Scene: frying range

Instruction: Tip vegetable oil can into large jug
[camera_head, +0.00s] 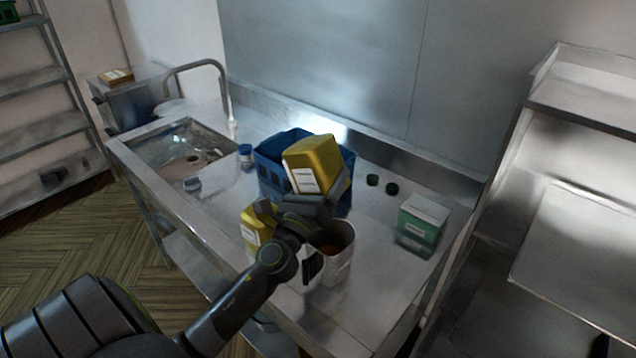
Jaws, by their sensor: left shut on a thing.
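A yellow can with a white label (312,164) is held up in my left gripper (318,203), which is shut on it. The can is tilted and sits above and a little left of the large jug (341,246). The jug is pale, with a dark handle, and stands upright on the steel counter; something brownish shows inside it. A second yellow can (255,228) stands on the counter left of the jug, partly hidden by my left arm. The can's spout and any stream of oil cannot be made out. My right gripper is not in view.
A blue crate (268,172) stands behind the held can. Two dark caps (391,188) and a green box (422,224) lie to the right. A sink (185,150) with a tap is at the left, with a small blue-capped container (246,156) near it. The front right counter is clear.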

